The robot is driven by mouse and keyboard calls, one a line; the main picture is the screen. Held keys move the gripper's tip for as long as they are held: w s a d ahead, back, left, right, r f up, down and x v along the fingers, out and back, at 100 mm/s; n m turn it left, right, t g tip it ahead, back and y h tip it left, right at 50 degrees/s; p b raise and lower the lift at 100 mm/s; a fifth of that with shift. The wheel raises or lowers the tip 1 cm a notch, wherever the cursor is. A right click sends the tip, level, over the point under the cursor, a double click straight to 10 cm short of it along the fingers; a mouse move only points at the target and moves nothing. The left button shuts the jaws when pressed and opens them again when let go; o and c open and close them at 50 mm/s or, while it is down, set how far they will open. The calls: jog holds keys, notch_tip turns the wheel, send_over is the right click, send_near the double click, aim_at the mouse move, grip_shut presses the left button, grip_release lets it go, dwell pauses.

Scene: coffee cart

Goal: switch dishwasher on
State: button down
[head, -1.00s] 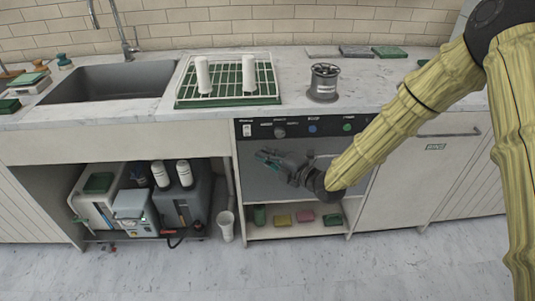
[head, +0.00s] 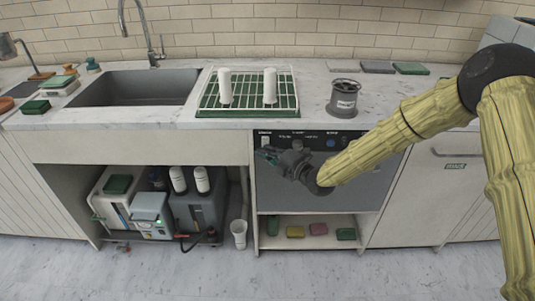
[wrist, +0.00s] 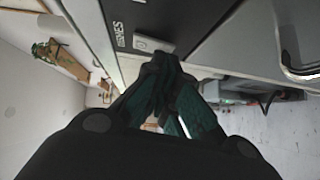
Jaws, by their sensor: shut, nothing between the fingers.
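The dishwasher (head: 340,198) stands under the counter with its grey front shut. A dark control strip (head: 292,134) runs along its top, with a white rocker switch (head: 265,142) at the left end and a blue button (head: 331,143) further right. My gripper (head: 262,155) is shut and empty, its fingertips just below the white switch. In the wrist view, the fingertips (wrist: 165,60) are together beside the white switch (wrist: 150,43); I cannot tell whether they touch it. My gripper and arm hide part of the strip's right side and the door.
The counter above holds a dish rack (head: 248,108) with two white cups and a grey canister (head: 344,98). An open shelf (head: 318,241) with sponges lies below the dishwasher. Machines (head: 150,212) stand under the sink at left. The floor in front is clear.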

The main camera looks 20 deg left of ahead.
jog(key=shift+w+f+b, duration=0.15)
jog(key=shift+w+b, duration=0.15)
jog(key=shift+b, duration=0.45)
jog(key=shift+s, duration=0.1)
jog(key=s+d+f+b, duration=0.1)
jog(key=s+d, duration=0.7)
jog(key=d, duration=0.1)
jog(key=shift+s+d+f+b, duration=0.2)
jog(key=shift+s+d+b, duration=0.05)
jog(key=shift+d+b, duration=0.1)
